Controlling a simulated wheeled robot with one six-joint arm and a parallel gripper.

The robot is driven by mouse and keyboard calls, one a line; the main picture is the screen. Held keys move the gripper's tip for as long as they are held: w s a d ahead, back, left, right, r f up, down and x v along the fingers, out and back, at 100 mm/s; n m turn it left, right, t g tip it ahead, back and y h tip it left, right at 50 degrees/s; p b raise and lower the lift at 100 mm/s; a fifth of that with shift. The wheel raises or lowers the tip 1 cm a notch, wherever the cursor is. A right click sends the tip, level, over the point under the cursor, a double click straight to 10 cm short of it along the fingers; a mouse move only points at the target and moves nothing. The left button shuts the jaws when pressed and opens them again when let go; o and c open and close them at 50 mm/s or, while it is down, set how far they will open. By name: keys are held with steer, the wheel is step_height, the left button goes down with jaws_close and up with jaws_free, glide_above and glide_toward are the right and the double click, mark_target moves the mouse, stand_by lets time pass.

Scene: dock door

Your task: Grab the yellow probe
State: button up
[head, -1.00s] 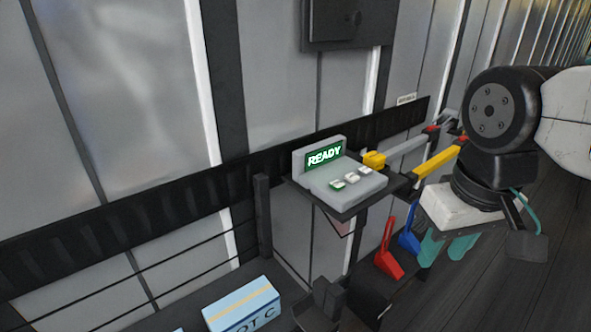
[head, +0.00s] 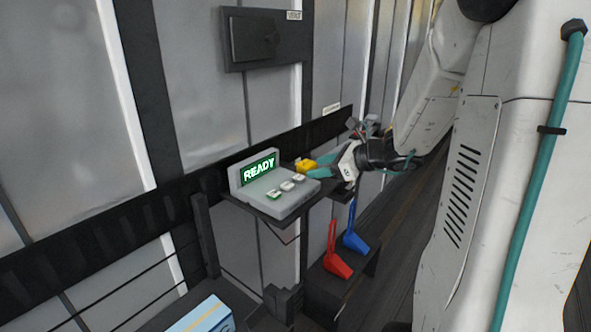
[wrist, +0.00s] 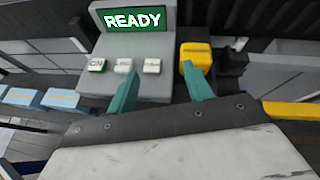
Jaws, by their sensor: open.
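The yellow probe (head: 306,165) is a small yellow block with a dark label, at the right side of the grey console (head: 300,186). In the wrist view the probe (wrist: 196,56) stands upright, right of the console's buttons. My gripper (head: 318,168) has teal fingers and is close beside the probe. In the wrist view my gripper (wrist: 158,74) is open and empty. Its right finger lines up with the probe's lower part and partly covers it. The left finger lies over the console front. I cannot tell whether a finger touches the probe.
The console's green READY screen (head: 259,168) is lit, with several buttons (wrist: 124,66) below it. A yellow bar (wrist: 291,112) lies to the right. A blue carton (head: 204,316) is at lower left.

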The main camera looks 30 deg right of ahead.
mark_target(310, 164)
steer(key=d+m, duration=0.1)
steer(key=w+d+f+m+t+h, duration=0.1)
steer(key=d, duration=0.1)
steer(key=d+m, duration=0.1)
steer(key=shift+w+d+f+h, duration=0.3)
steer(key=shift+w+f, duration=0.05)
steer(key=x, duration=0.3)
steer(key=r+x, duration=0.1)
steer(key=x, duration=0.3)
steer(key=shift+w+a+r, duration=0.1)
steer(key=shift+w, duration=0.1)
steer(key=c, duration=0.7)
